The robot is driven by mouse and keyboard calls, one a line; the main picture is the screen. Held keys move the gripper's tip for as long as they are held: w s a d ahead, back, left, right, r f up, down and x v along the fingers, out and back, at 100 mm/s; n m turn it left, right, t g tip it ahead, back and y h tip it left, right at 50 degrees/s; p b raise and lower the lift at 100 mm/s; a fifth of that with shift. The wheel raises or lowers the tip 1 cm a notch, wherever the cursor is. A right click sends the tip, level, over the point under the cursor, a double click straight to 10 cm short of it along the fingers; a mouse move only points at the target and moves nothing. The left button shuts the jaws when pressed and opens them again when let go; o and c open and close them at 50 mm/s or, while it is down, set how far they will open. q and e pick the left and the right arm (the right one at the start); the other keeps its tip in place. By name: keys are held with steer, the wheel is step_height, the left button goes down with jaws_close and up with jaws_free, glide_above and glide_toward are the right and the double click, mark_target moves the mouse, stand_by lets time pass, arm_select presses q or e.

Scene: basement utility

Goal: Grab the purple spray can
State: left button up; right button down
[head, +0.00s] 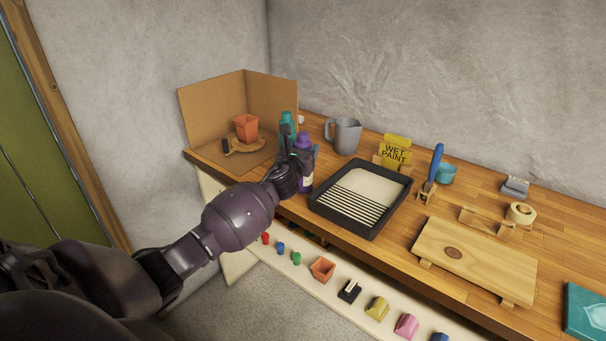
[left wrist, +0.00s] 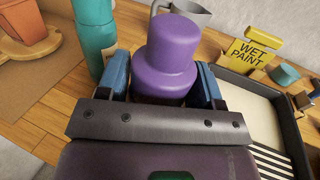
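The purple spray can (head: 305,178) stands upright near the front left edge of the wooden worktop. In the left wrist view the purple can (left wrist: 166,62) fills the space between the two blue fingers of my left gripper (left wrist: 163,82). The can's lower part is hidden in the wrist view. My right gripper is not in view.
A teal bottle (head: 287,124) stands close behind the purple can. A black paint tray (head: 371,232) lies just right of it. A grey jug (head: 345,136) and a yellow wet paint sign (head: 395,153) stand behind. An orange pot (head: 246,128) is at the left.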

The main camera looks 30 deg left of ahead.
arm_select(q)
jaws_close()
steer(key=shift+r, duration=0.1)
